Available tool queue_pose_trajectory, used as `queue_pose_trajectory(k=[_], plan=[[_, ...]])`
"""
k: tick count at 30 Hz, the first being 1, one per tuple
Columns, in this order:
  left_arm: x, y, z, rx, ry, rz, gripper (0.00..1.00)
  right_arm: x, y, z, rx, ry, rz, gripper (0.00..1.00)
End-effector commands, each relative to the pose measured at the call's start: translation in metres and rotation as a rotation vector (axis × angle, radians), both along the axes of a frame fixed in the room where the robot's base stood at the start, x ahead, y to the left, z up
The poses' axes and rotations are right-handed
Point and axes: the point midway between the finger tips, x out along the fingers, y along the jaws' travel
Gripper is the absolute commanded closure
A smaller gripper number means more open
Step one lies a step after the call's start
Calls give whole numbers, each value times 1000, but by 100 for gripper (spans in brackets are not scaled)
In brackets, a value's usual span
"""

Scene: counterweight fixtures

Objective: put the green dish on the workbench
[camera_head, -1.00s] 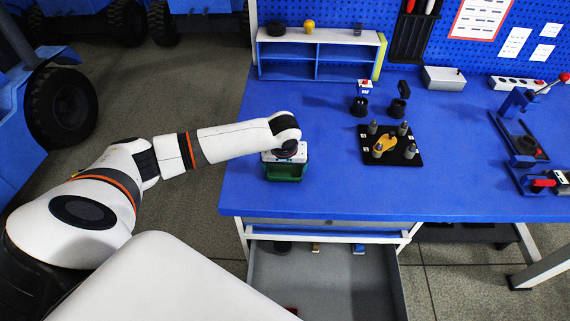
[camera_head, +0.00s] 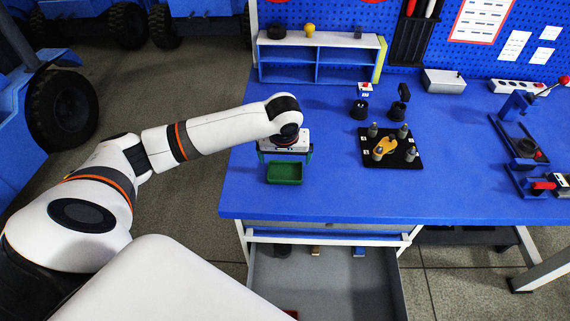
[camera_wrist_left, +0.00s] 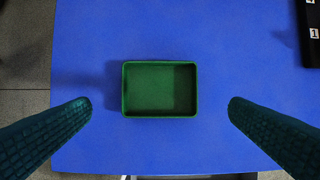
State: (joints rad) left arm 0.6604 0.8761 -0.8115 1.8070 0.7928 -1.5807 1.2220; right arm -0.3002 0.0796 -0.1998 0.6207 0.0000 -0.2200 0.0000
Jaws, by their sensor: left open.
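The green dish (camera_head: 284,173) is a small rectangular open tray. It sits flat on the blue workbench (camera_head: 330,190), near the bench's left front part. In the left wrist view the dish (camera_wrist_left: 159,89) is empty and lies between and beyond the two spread fingers. My left gripper (camera_head: 284,155) is above and just behind the dish in the head view. In the left wrist view the gripper (camera_wrist_left: 160,104) is open, with a wide gap between each fingertip and the dish. My right gripper is not in view.
A black plate (camera_head: 390,146) with grey posts and a yellow part lies to the right of the dish. Black fixtures (camera_head: 359,107) stand behind it. A blue shelf (camera_head: 318,60) stands at the back. An open grey drawer (camera_head: 330,285) juts out below the bench front.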

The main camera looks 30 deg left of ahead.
Motion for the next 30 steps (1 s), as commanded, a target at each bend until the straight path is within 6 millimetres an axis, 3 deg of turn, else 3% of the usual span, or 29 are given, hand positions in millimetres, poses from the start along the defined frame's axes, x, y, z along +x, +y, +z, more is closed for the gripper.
queue_pose_trajectory(k=[3, 9, 30], plan=[[-5, -3, 23, 0, -4, -1, 0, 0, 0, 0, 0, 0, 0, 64], [-10, -6, 43, -1, -1, 0, 0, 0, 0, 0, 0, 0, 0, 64], [-11, -6, 46, -1, 2, 4, 0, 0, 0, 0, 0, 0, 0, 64]])
